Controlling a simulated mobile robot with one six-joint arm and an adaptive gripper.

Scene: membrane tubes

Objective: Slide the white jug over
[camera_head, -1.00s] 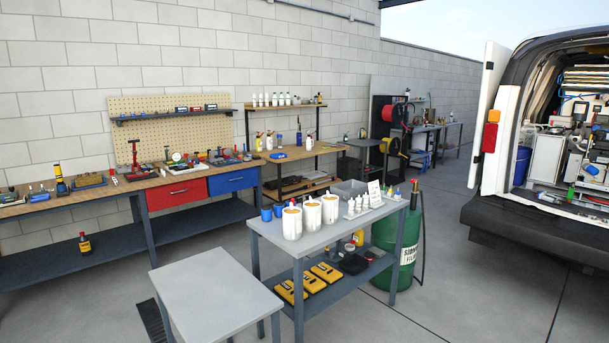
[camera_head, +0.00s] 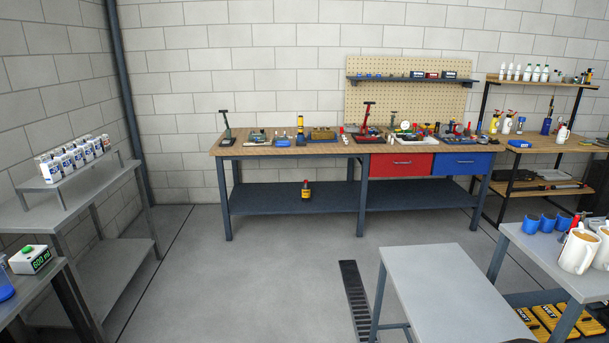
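A white jug (camera_head: 577,251) with a handle and a brownish top stands upright on the grey table (camera_head: 522,236) at the right. A smaller white jug-like vessel (camera_head: 562,135) stands on the wooden bench at the back right. I cannot tell which one the task means. My gripper is not in view.
A low bare grey table (camera_head: 440,290) stands in front of the jug table. Blue cups (camera_head: 547,223) sit left of the jugs. A long workbench (camera_head: 290,146) runs along the back wall. Grey shelves (camera_head: 40,215) stand at left. The floor (camera_head: 250,280) between is clear.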

